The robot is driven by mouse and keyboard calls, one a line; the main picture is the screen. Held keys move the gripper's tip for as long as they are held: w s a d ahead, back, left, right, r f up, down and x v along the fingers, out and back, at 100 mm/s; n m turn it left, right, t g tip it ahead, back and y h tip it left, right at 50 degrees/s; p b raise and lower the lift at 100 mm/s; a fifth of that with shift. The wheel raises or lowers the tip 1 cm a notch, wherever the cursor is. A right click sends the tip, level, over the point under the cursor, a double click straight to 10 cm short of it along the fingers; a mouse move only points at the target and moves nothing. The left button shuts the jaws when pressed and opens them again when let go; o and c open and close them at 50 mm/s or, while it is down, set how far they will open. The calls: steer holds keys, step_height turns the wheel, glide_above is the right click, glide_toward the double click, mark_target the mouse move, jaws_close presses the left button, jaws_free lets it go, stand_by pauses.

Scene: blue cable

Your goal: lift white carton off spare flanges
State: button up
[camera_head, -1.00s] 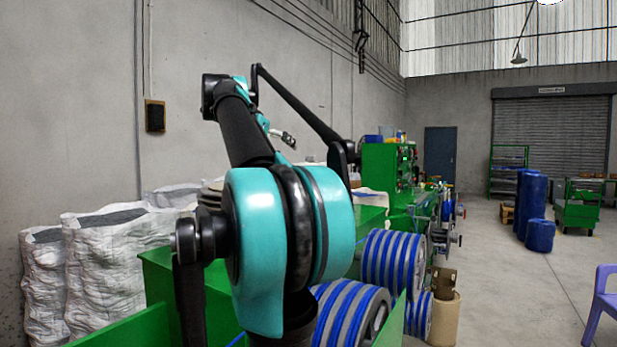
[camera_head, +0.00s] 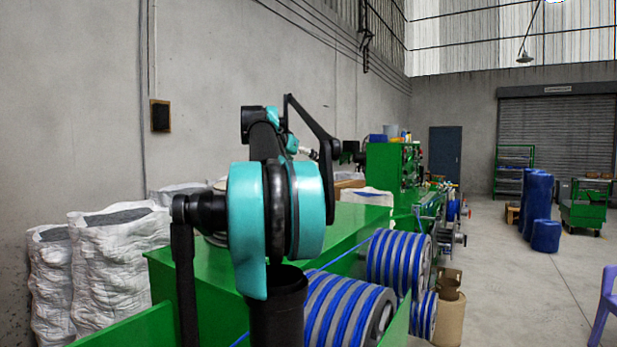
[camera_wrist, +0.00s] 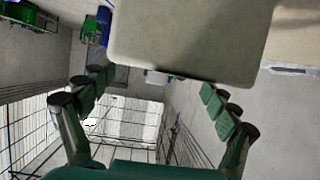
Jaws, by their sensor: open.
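In the wrist view, a pale, flat-faced block with rounded corners, which looks like the white carton (camera_wrist: 190,40), fills the top middle. My gripper (camera_wrist: 156,86) is open, one padded finger on each side of the picture. The carton's near edge lies just beyond the fingertips; I cannot tell whether it is between them. No contact is visible. In the head view my arm hides much of the area behind it, and I cannot make out the fingers. The spare flanges cannot be made out for certain in either view.
A green machine bench (camera_head: 345,222) runs behind my arm. Reels wound with blue cable (camera_head: 398,260) stand along its right side. White woven sacks (camera_head: 115,265) stand at the left by the concrete wall. Open floor (camera_head: 510,290) lies to the right, with a purple chair (camera_head: 605,310) at the edge.

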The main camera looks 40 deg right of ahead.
steer(key=x, duration=0.4)
steer(key=shift+w+f, duration=0.1)
steer(key=shift+w, duration=0.1)
steer(key=c, duration=1.8)
steer(key=shift+c, duration=0.9)
